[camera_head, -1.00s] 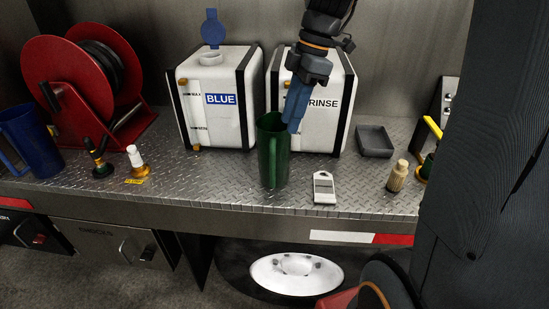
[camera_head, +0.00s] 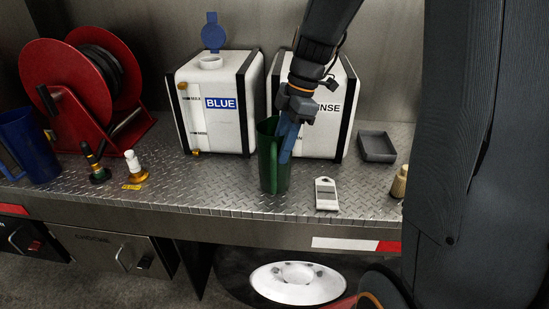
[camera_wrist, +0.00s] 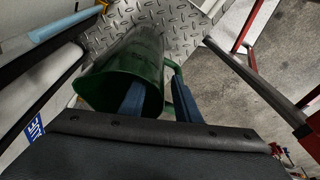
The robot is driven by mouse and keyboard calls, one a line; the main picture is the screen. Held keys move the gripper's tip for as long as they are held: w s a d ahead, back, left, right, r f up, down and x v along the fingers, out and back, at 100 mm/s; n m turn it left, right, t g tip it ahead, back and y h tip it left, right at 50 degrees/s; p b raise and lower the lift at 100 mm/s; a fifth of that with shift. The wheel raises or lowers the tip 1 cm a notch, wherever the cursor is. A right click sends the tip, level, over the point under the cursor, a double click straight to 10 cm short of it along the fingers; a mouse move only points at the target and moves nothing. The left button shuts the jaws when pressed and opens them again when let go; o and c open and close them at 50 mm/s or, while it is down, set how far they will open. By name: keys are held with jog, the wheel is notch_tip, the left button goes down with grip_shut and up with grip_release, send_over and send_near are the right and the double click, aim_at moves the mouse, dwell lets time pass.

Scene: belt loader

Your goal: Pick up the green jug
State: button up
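The green jug (camera_head: 268,172) stands upright near the front edge of the metal deck, in front of the two white tanks. My gripper (camera_head: 286,147) points down at the jug's right side, at rim height. In the wrist view the jug (camera_wrist: 133,52) shows its open mouth and its handle. My gripper (camera_wrist: 160,97) is open there, with one blue finger over or inside the mouth and the other beside the handle. The jug's wall lies between the fingers. Whether either finger touches the jug is hard to tell.
White tanks marked BLUE (camera_head: 226,125) and RINSE (camera_head: 335,130) stand behind. A white tag-like item (camera_head: 326,194) lies right of the jug. A grey tray (camera_head: 376,146) is further right. A blue jug (camera_head: 28,150), a red hose reel (camera_head: 60,90) and small nozzles (camera_head: 133,168) are left.

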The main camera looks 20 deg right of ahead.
jog(key=shift+x, duration=1)
grip_shut()
dwell(0.7)
